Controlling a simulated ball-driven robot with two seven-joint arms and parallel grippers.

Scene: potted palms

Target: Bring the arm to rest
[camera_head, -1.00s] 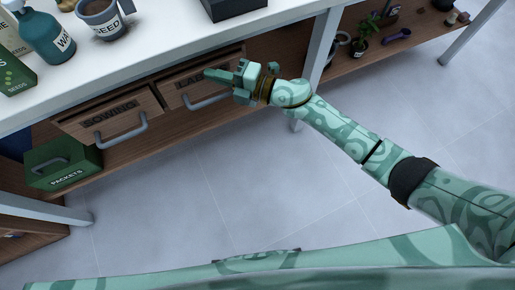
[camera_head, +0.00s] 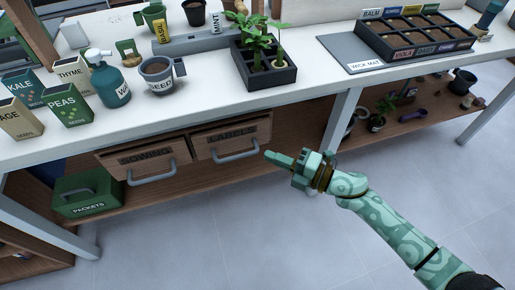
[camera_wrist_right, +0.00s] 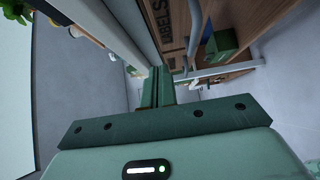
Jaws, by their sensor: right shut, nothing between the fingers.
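My right gripper (camera_head: 280,160) is shut and empty. In the head view it hangs in the air in front of the bench, just right of the drawer marked LABELS (camera_head: 232,140), with its fingers pointing left. My left gripper is in neither view.
The white bench top (camera_head: 210,95) edge runs above the gripper, with a weed cup (camera_head: 157,77), a spray bottle (camera_head: 108,80) and a black plant tray (camera_head: 262,72). A bench leg (camera_head: 340,125) stands close by on the right. The grey floor (camera_head: 230,230) below is clear.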

